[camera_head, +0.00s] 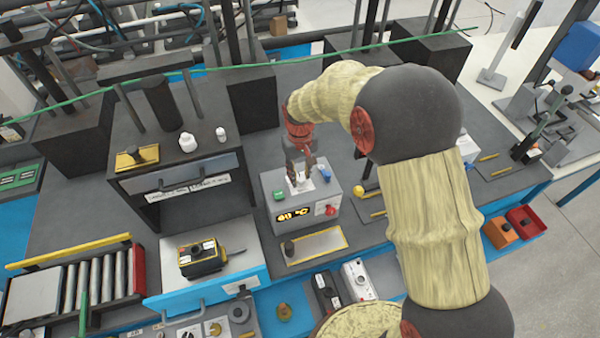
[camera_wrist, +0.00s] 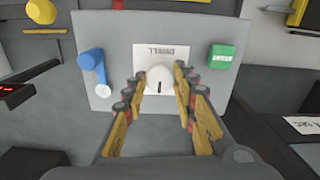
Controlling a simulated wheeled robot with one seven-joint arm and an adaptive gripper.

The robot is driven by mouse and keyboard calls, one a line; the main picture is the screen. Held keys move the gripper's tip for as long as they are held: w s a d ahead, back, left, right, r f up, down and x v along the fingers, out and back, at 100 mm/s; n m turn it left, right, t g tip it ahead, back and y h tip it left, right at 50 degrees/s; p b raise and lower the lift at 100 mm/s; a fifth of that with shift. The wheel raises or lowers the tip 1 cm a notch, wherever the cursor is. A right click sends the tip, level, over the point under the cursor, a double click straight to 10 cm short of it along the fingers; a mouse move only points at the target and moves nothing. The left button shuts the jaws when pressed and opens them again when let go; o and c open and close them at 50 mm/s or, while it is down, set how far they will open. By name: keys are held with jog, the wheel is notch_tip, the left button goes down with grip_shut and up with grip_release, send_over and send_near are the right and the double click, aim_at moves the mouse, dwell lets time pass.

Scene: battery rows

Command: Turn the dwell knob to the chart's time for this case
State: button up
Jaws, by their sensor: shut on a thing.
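The dwell knob is a white round knob (camera_wrist: 160,80) with a dark pointer mark, on a white plate (camera_wrist: 162,57) whose small lettering I cannot read. It sits on top of a grey control box (camera_head: 335,190). My gripper (camera_head: 300,178) is over the box top, its fingers on both sides of the knob and shut on it in the wrist view (camera_wrist: 160,74). In the head view my fingers mostly hide the knob. A black and yellow case (camera_head: 201,258) rests on the press drawer at the left. I cannot make out a readable time chart.
A blue lever (camera_wrist: 91,62) and a green button (camera_wrist: 221,56) flank the knob. The box front has a lit display (camera_head: 292,215) and a red knob (camera_head: 329,210). A dark press frame (camera_head: 130,200) stands left. A yellow-edged plate (camera_head: 315,246) lies in front.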

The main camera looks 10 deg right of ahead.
aim_at(300, 176)
jog(key=n, duration=0.6)
jog(key=shift+r+p, duration=0.1)
jog(key=shift+p, duration=0.25)
jog(key=n, duration=0.6)
jog(key=shift+n, duration=0.3)
jog(key=o, duration=1.2)
jog(key=shift+c, duration=0.2)
notch_tip(300, 176, up, 12)
